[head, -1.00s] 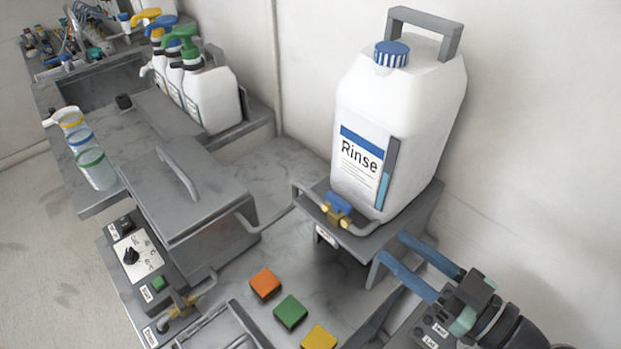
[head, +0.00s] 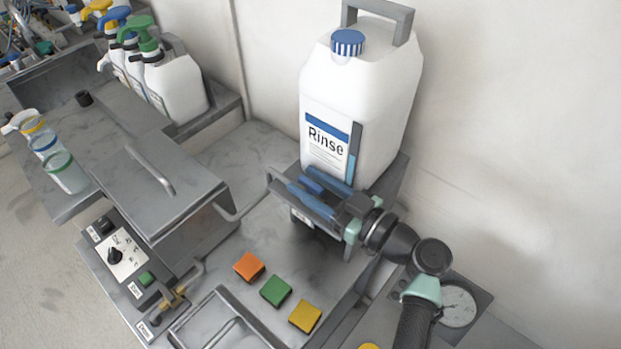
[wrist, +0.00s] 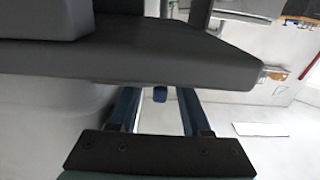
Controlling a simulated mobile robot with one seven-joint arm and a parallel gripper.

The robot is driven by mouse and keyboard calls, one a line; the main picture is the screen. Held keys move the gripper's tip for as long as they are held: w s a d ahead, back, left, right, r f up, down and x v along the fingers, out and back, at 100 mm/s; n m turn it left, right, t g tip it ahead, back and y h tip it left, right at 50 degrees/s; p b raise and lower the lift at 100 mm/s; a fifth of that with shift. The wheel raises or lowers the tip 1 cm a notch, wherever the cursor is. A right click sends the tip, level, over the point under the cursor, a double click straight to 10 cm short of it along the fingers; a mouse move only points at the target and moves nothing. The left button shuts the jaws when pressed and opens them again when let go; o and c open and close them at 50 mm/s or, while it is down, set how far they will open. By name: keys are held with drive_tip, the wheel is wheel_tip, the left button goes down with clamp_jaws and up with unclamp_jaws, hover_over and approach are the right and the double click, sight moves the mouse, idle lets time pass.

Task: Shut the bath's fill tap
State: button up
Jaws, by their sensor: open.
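The fill tap's blue handle (head: 312,185) is on the pipe in front of the white Rinse container (head: 345,110), at the front of its raised shelf. The tap's brass body is hidden by my gripper in the head view. The pipe (head: 240,212) runs left to the grey lidded bath (head: 155,222).
Orange (head: 249,266), green (head: 276,290) and yellow (head: 305,315) blocks lie on the bench below. Another brass tap (head: 175,298) is at the front left, near a dial panel (head: 120,254). A gauge (head: 457,305) stands right of my arm. The wall is close behind the container.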

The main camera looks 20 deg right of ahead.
clamp_jaws()
